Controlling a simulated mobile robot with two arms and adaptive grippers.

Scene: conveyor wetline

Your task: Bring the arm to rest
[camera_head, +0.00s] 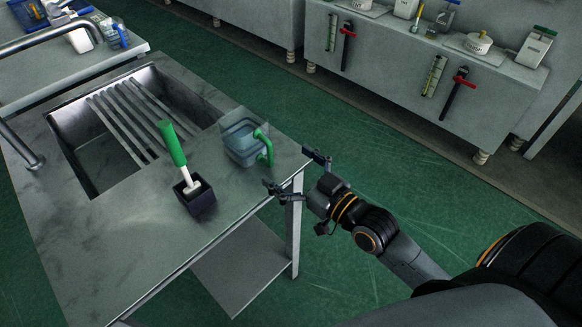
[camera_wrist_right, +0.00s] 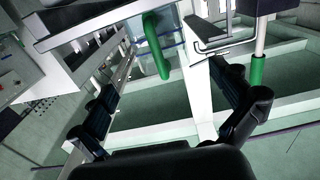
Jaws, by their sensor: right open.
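My right gripper (camera_head: 292,172) is open and empty at the right edge of the steel sink table (camera_head: 120,245) in the head view. Its two fingers are spread apart. In the right wrist view the open fingers (camera_wrist_right: 165,110) show with nothing gripped between them. A clear bluish jug (camera_head: 240,140) with a green handle (camera_head: 266,148) stands on the table close to the gripper, apart from it. The green handle also shows in the right wrist view (camera_wrist_right: 157,50). My left gripper is not in view.
A green-handled brush (camera_head: 172,145) stands in a dark square holder (camera_head: 195,196) on the table. The sink (camera_head: 95,160) has a slatted rack. A counter with hanging tools (camera_head: 400,65) runs along the back. Green floor (camera_head: 400,140) is clear right of the table.

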